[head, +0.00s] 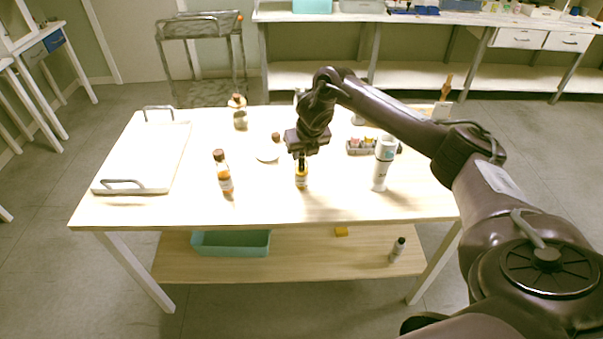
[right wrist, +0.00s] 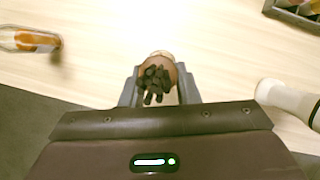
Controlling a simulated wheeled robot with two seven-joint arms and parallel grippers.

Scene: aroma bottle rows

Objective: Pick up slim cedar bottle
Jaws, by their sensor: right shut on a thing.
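A slim bottle (head: 301,174) with yellow-amber contents and a pale label stands upright near the front middle of the table (head: 260,210). My right gripper (head: 305,152) is above it, pointing down, and is shut on its top. In the right wrist view its brown top with dark pieces (right wrist: 156,80) sits between the two fingers (right wrist: 158,92). Its label is too small to read, so I cannot tell the scent. It looks to be resting on the table. My left gripper is not in view.
An orange bottle (head: 223,174) stands to the left, and a white cylinder (head: 384,163) to the right. A small rack (head: 361,147), a round white dish (head: 268,155) and another bottle (head: 239,114) are farther back. A white tray (head: 145,160) fills the left side.

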